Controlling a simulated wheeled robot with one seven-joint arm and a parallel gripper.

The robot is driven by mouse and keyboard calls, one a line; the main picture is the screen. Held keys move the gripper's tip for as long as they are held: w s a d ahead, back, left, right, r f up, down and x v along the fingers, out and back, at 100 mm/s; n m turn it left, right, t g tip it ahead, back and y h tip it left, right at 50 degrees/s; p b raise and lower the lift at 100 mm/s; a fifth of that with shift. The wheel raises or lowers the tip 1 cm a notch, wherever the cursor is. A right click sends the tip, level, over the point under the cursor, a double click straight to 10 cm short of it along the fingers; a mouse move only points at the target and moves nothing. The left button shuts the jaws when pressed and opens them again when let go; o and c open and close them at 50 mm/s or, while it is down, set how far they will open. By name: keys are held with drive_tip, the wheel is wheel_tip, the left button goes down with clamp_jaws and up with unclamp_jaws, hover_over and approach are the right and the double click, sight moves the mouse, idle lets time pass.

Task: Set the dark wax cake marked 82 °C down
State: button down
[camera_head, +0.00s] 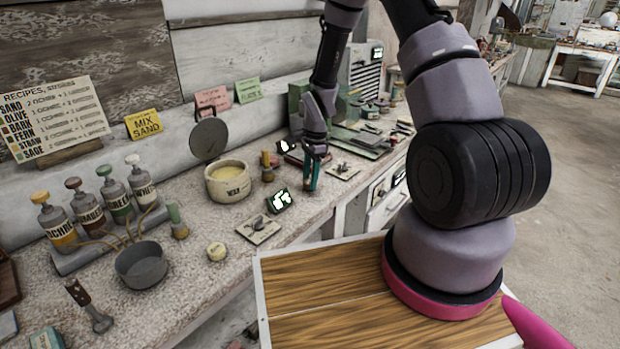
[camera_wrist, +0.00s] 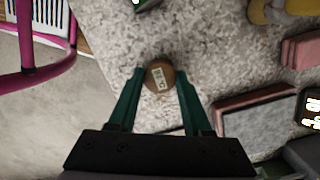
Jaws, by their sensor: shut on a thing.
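My gripper (camera_wrist: 159,76) is shut on the dark wax cake (camera_wrist: 156,84), a small round brown piece with a pale label on its top. The label's marking is too small to read surely. The cake sits between the two green fingertips in the wrist view, with the speckled counter (camera_wrist: 220,60) below it; I cannot tell whether it touches the counter. In the head view my gripper (camera_head: 313,184) points down over the back right part of the counter, and the cake cannot be made out there.
A wax pot (camera_head: 228,183) and a small green-lit display (camera_head: 279,200) stand left of my gripper. A pale round cake (camera_head: 217,251), a grey pan (camera_head: 141,265) and several bottles (camera_head: 117,198) are further left. A red-edged grey slab (camera_wrist: 262,122) lies right of the fingers.

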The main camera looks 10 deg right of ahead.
drive_tip(key=shift+f, duration=0.65)
idle(0.6)
drive_tip(key=shift+c, duration=1.3)
unclamp_jaws()
drive_tip(key=shift+r, duration=2)
